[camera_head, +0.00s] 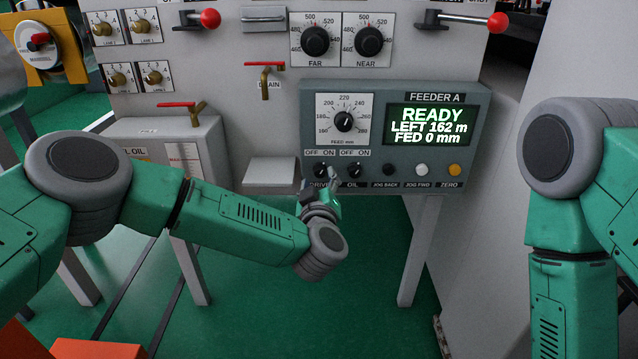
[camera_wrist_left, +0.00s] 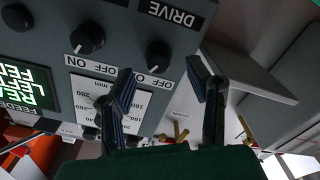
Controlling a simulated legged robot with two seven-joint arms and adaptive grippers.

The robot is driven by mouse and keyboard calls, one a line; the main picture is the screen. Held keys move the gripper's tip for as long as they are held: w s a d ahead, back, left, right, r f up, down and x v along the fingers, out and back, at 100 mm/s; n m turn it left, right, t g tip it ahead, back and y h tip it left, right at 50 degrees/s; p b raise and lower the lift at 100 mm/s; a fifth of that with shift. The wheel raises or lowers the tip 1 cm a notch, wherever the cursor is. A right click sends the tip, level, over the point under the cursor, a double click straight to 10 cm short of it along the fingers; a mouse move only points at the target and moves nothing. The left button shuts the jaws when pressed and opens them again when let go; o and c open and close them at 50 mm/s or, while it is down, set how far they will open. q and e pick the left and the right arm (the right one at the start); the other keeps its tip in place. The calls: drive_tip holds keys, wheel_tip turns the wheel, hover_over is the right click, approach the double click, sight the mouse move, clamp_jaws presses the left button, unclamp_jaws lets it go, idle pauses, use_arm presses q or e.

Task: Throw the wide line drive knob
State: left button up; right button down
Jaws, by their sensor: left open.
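The DRIVE knob (camera_head: 320,170) is a small dark knob at the lower left of the FEEDER A panel (camera_head: 480,120), under OFF and ON marks. In the left wrist view, which is turned upside down, the DRIVE knob (camera_wrist_left: 158,55) shows just beyond the gap between my fingertips. My left gripper (camera_wrist_left: 160,73) is open and empty there, with one finger on either side of the knob; contact is not visible. In the head view my left gripper (camera_head: 329,184) is small and partly hidden by its wrist. I cannot tell the knob's setting. My right gripper is out of view.
The OIL knob (camera_head: 354,170) sits close beside it. A pale ledge (camera_head: 270,171) juts out to the left. Red-handled valves (camera_head: 266,68) stand above.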

sight(320, 171)
use_arm(q)
drive_tip(key=shift+w+d+b, duration=0.1)
drive_tip(key=shift+w+b, duration=0.3)
drive_tip(key=shift+w, duration=1)
clamp_jaws()
